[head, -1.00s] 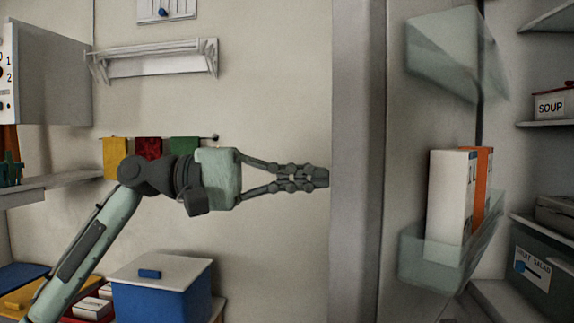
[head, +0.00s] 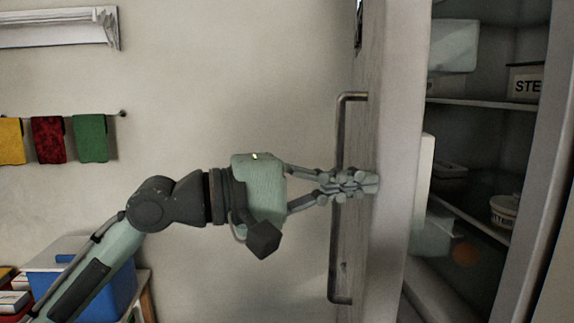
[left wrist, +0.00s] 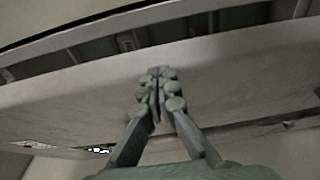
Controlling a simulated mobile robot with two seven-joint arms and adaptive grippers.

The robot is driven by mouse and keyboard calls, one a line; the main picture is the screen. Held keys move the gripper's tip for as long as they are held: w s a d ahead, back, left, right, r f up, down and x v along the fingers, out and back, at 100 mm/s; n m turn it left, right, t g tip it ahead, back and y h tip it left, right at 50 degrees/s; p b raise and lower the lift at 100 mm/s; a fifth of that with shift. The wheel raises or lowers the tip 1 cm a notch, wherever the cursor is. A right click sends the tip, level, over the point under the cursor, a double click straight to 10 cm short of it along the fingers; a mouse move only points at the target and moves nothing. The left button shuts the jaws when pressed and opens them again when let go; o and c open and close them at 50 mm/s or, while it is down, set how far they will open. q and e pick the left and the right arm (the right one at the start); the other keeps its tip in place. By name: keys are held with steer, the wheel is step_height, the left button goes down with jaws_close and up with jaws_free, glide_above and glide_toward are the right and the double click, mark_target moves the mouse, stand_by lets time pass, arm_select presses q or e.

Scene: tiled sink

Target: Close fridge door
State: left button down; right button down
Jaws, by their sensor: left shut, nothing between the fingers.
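The fridge door (head: 400,150) stands partly open in the head view, seen nearly edge-on, with its long metal handle (head: 337,225) on the outer face. My left gripper (head: 368,184) is shut and empty. Its fingertips are at the outer face of the door, beside the handle and not around it; they look to be touching the door. In the left wrist view the shut fingers (left wrist: 158,75) point at the pale door (left wrist: 225,62). The open fridge inside (head: 475,130) shows to the right of the door. My right gripper is not in view.
Fridge shelves (head: 485,104) hold tubs, one marked "STE" (head: 524,82). Coloured towels (head: 48,139) hang on the left wall, below a white rack (head: 60,28). A blue box (head: 110,290) stands at the lower left.

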arm_select(q)
steer(key=s+d, duration=0.1)
steer(key=d, duration=1.9)
steer(key=shift+s+d+r, duration=0.2)
steer(key=shift+r, duration=0.05)
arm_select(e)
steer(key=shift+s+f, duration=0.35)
